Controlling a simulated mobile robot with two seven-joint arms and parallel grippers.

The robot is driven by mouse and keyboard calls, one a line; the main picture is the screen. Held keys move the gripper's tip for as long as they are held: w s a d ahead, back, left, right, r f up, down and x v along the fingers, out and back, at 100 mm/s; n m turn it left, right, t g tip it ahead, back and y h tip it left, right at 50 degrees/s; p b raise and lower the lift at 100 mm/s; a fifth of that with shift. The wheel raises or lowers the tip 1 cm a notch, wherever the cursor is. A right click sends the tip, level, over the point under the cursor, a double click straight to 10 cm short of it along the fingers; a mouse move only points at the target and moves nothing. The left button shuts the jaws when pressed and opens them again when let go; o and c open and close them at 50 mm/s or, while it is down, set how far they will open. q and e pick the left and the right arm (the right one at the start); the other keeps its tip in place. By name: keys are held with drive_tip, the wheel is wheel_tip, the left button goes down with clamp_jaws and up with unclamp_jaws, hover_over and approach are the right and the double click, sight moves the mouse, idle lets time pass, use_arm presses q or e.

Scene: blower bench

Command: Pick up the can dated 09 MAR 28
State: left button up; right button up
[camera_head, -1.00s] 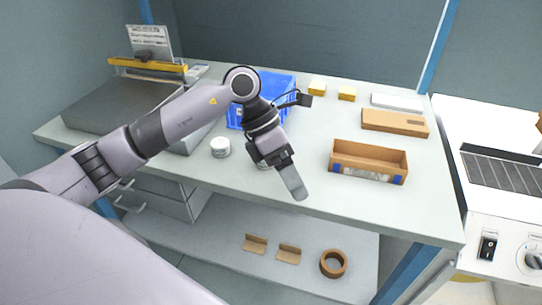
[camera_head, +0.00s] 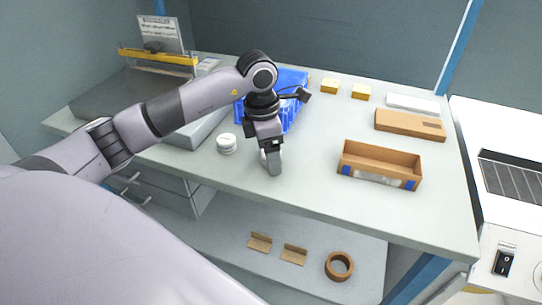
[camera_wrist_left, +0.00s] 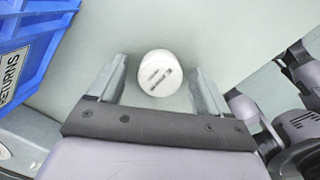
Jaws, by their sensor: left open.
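In the left wrist view a white can (camera_wrist_left: 160,73) stands on the bench between the two fingers of my open left gripper (camera_wrist_left: 162,85). Dark print shows on its top, too small and blurred to read as a date. In the head view my left gripper (camera_head: 271,163) points down at the bench, and the can there is mostly hidden behind it. A second white can (camera_head: 226,144) stands on the bench to the left of the gripper. Its date cannot be read. My right gripper does not show.
A blue crate (camera_head: 293,95), marked RETURNS in the wrist view (camera_wrist_left: 28,52), stands behind the gripper. An open cardboard box (camera_head: 380,164) stands to the right. A flat brown box (camera_head: 410,125) and yellow blocks (camera_head: 361,91) lie farther back. The bench front (camera_head: 320,200) is clear.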

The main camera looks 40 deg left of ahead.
use_arm(q)
drive_tip(key=c, duration=1.1)
drive_tip(key=shift+c, duration=0.2)
